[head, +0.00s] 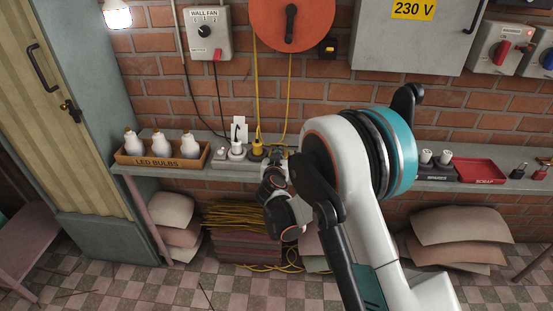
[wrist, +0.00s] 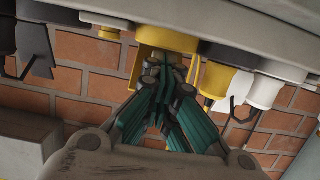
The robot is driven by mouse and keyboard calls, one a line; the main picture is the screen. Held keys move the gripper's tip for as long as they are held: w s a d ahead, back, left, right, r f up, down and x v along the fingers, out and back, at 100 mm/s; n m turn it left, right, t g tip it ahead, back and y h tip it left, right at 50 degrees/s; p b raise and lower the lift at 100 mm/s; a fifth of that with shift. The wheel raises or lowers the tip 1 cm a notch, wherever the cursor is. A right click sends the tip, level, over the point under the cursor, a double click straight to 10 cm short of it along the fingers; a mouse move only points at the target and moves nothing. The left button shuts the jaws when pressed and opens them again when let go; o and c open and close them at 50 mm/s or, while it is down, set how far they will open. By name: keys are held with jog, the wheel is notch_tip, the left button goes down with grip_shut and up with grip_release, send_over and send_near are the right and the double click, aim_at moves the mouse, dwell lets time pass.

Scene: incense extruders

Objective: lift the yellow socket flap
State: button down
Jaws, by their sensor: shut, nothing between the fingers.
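Yellow edges show on both sides of my fingertips. My gripper (wrist: 163,68) is shut and empty, its fingertips overlapping the yellow part in the picture. I cannot tell whether they touch it or how far the flap is raised. In the head view my gripper (head: 278,152) is at the strip, just right of the yellow plug (head: 257,147), and the flap is hidden behind it.
A white plug (head: 237,149) stands left of the yellow one. An LED bulbs box (head: 160,161) is further left on the shelf (head: 218,170). A red scrap tray (head: 482,171) is at the right. Yellow cords (head: 289,95) hang above the strip. The brick wall is close behind.

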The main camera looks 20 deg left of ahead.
jog(key=shift+w+d+f, duration=0.2)
jog(key=shift+w+f, duration=0.1)
jog(key=shift+w, duration=0.1)
jog(key=shift+s+a, duration=0.1)
jog(key=shift+s, duration=0.15)
jog(key=shift+a+r, duration=0.1)
jog(key=shift+s+a+r, duration=0.15)
jog(key=shift+s+r, duration=0.15)
jog(key=shift+r, duration=0.1)
jog(key=shift+s+a+r+p, duration=0.1)
jog(key=shift+r+p, duration=0.15)
jog(key=shift+r, duration=0.3)
jog(key=shift+s+a+r+p, duration=0.1)
jog(key=shift+r+p, duration=0.15)
jog(key=shift+r, duration=0.25)
jog(key=shift+w, duration=0.1)
jog(key=shift+w+r+p, duration=0.55)
jog(key=shift+w+r, duration=0.8)
jog(key=shift+w, duration=0.35)
